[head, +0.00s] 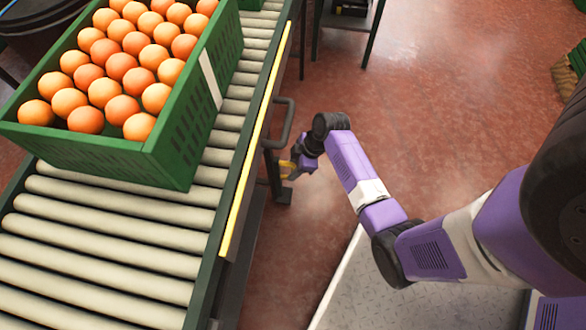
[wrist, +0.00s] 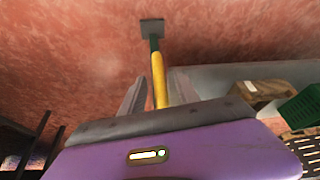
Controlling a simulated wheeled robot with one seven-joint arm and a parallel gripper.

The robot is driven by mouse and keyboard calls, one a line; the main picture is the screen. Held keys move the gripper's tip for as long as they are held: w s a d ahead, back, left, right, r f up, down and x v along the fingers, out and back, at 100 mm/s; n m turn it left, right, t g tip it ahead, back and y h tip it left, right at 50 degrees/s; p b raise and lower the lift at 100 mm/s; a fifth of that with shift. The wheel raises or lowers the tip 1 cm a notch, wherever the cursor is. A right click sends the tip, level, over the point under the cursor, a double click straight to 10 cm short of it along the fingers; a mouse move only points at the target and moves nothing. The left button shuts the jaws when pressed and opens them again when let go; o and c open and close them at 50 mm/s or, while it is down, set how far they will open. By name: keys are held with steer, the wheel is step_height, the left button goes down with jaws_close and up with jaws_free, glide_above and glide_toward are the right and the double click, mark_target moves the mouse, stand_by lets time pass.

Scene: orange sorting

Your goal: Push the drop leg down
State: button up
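The drop leg shows in the wrist view as a bar with a yellow part (wrist: 159,82), a dark green part and a square grey foot plate (wrist: 152,27) at its far end. My gripper (wrist: 157,78) is open, with one grey finger on each side of the yellow part and gaps showing. I cannot tell whether the fingers reach fully around it. In the head view my gripper (head: 300,166) is low beside the conveyor, at a small yellow piece (head: 287,168). My wrist partly hides that spot.
The roller conveyor (head: 107,232) has a yellow side rail (head: 255,145) and a dark looped handle (head: 284,125) above my gripper. A green crate (head: 178,160) of oranges stands on the rollers. The red floor right of the conveyor is mostly clear.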

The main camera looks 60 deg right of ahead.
steer(key=shift+f, duration=0.1)
jaws_close()
stand_by(1.4)
